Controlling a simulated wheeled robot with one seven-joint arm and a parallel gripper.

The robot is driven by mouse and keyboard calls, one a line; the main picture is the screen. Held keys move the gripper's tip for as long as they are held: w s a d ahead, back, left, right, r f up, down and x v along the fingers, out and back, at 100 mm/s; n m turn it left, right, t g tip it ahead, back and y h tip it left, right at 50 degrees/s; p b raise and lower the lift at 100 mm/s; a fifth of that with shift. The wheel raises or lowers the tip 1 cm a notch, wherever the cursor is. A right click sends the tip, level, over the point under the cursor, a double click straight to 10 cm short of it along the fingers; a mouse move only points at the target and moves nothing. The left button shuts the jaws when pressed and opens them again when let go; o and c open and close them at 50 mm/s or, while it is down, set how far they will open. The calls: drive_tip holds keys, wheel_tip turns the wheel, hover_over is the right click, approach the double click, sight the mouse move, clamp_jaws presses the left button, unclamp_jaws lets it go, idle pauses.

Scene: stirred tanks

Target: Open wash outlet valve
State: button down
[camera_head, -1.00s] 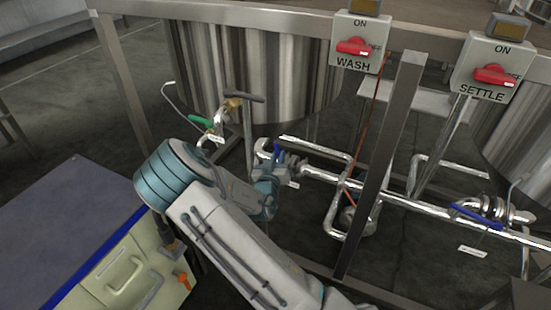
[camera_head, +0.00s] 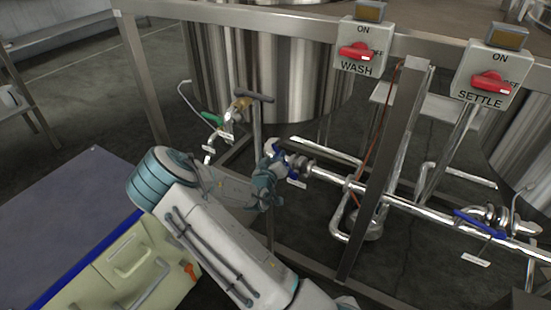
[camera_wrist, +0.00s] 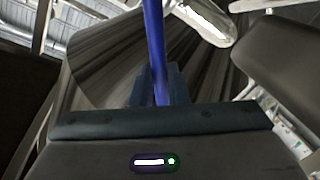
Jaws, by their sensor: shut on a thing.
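The wash outlet valve has a blue lever handle (camera_wrist: 154,45), which runs up through the wrist view between my jaws. In the head view the blue of this handle (camera_head: 275,150) shows just beside my gripper (camera_head: 272,165), below the WASH tank (camera_head: 285,75). My gripper, also in the wrist view (camera_wrist: 158,88), is shut on the blue handle. The valve sits at the left end of a shiny horizontal pipe (camera_head: 335,178). My gripper hides part of the valve body.
A WASH switch box (camera_head: 357,62) and a SETTLE switch box (camera_head: 490,85) with red knobs hang on the steel frame. A grey post (camera_head: 385,170) stands right of my gripper. Another blue-handled valve (camera_head: 480,222) is at right. A cream-coloured container (camera_head: 125,275) is at lower left.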

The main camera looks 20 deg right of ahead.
drive_tip(key=c, duration=1.4)
unclamp_jaws()
drive_tip(key=shift+s+a+f, duration=0.1)
drive_tip(key=p+v, duration=0.3)
drive_tip(key=v, duration=1)
drive_tip(key=shift+s+a, duration=0.25)
drive_tip(key=shift+s, duration=0.1)
